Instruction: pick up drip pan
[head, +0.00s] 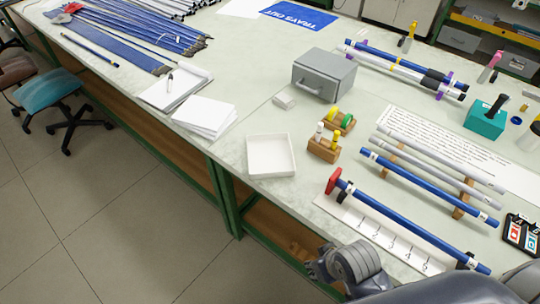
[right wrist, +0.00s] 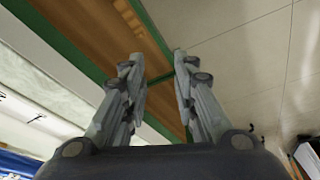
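The drip pan is most likely the shallow white square tray (head: 270,174), which lies empty on the bench near its front edge, in the middle of the head view. My right gripper (head: 320,270) is at the bottom of the head view, in front of the bench edge, below and to the right of the pan and well apart from it. In the right wrist view my right gripper (right wrist: 158,56) has its two fingers spread with nothing between them. The pan does not show in the right wrist view. My left gripper is in neither view.
Small wooden blocks with coloured pegs (head: 323,150) stand right of the pan. A white paper stack (head: 205,116) lies left of it. A grey metal box (head: 323,75) stands behind. Blue and grey rods on supports (head: 430,188) fill the right side.

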